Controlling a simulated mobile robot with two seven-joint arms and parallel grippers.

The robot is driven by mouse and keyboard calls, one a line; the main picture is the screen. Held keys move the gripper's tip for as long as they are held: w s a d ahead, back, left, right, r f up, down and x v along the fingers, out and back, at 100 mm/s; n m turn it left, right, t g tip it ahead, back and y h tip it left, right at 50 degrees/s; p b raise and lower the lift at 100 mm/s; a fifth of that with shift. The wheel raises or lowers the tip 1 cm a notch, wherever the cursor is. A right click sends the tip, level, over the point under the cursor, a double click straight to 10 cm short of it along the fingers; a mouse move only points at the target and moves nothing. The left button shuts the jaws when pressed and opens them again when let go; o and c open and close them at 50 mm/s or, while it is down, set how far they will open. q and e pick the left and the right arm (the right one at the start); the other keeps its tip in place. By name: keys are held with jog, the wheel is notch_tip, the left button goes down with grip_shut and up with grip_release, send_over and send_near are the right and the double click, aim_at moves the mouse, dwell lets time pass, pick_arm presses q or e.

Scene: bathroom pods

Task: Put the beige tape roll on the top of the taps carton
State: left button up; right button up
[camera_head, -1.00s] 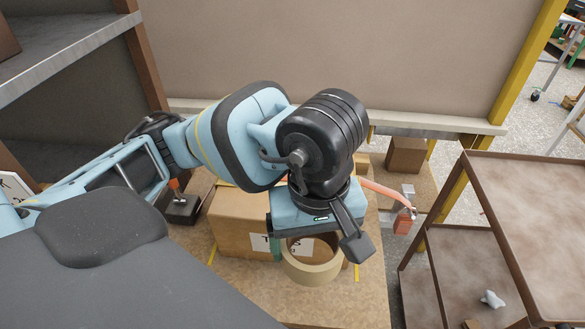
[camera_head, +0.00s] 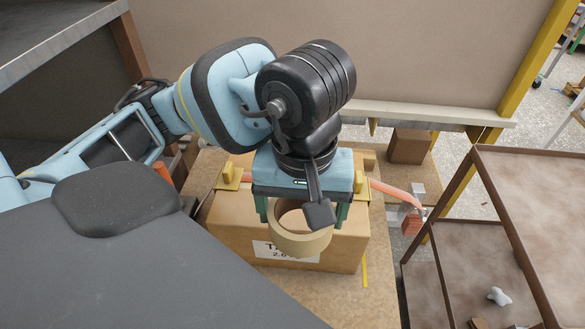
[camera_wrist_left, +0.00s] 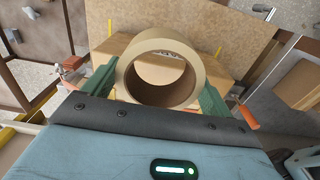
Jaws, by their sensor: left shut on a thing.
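The beige tape roll (camera_head: 300,243) is held in my left gripper (camera_head: 303,215), its ring tilted toward the head camera. The roll overlaps the front upper edge of the taps carton (camera_head: 232,235) in the head view and hides part of its white label. I cannot tell whether the roll touches the carton. In the left wrist view, the green fingers of the left gripper (camera_wrist_left: 157,88) press the roll (camera_wrist_left: 160,95) from both sides, with the carton (camera_wrist_left: 112,48) behind it. My right gripper is not in view.
The carton stands on a brown board-topped table (camera_head: 335,290) with bare room in front. A small brown box (camera_head: 409,146) stands at the back right. A brown shelf cart (camera_head: 530,200) stands to the right.

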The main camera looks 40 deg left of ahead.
pick_arm(q)
jog(key=w+a, duration=0.6)
jog(key=w+a+f, duration=0.1)
jog(key=w+a, duration=0.2)
jog(key=shift+w+f, duration=0.1)
jog(key=shift+w, duration=0.25)
jog(key=shift+f+p, duration=0.35)
jog(key=shift+f, duration=1.4)
jog(key=shift+f, duration=0.1)
jog(key=shift+f, duration=0.15)
jog(key=o, duration=0.9)
